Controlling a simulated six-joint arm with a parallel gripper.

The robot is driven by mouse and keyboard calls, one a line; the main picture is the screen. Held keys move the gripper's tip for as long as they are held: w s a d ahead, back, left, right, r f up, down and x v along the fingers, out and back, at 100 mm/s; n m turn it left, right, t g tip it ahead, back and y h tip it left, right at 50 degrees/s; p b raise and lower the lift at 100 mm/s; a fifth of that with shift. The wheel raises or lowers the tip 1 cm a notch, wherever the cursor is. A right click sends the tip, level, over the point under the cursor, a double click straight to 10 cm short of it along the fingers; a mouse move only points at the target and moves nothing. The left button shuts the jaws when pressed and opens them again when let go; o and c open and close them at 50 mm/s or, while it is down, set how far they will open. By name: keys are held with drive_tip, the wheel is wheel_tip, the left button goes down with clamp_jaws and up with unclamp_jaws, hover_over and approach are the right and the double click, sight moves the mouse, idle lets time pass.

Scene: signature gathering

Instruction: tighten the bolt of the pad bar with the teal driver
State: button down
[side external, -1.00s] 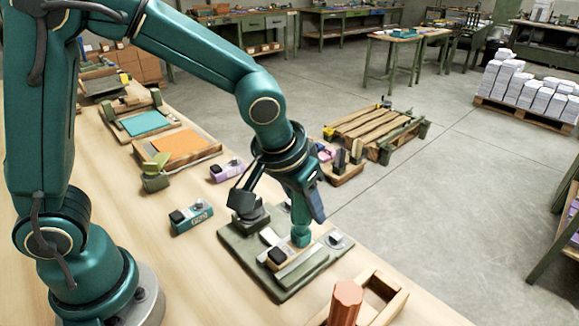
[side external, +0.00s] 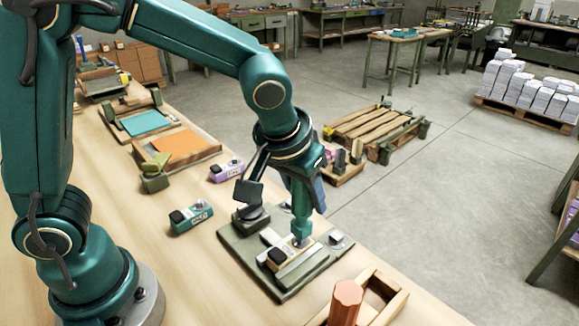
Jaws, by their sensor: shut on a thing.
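My gripper (side external: 298,172) points down over the green fixture plate (side external: 283,284), shut on the teal driver (side external: 301,208). The driver stands roughly upright, its lower end at the far end of the pad bar (side external: 292,262). The bar is a pale strip with a black block (side external: 278,256) on it, lying on the plate. The bolt is hidden or too small to make out under the driver's tip, so I cannot tell whether the tip is seated on it. My fingers are partly hidden by the wrist.
A teal box-like device (side external: 191,217) and a lilac one (side external: 227,171) lie left of the plate. A rust-coloured prism (side external: 345,300) and a wooden frame (side external: 384,301) stand at the front right. Trays with orange (side external: 180,145) and teal sheets (side external: 145,123) lie behind.

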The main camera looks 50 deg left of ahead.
drive_tip(key=shift+r, duration=1.4)
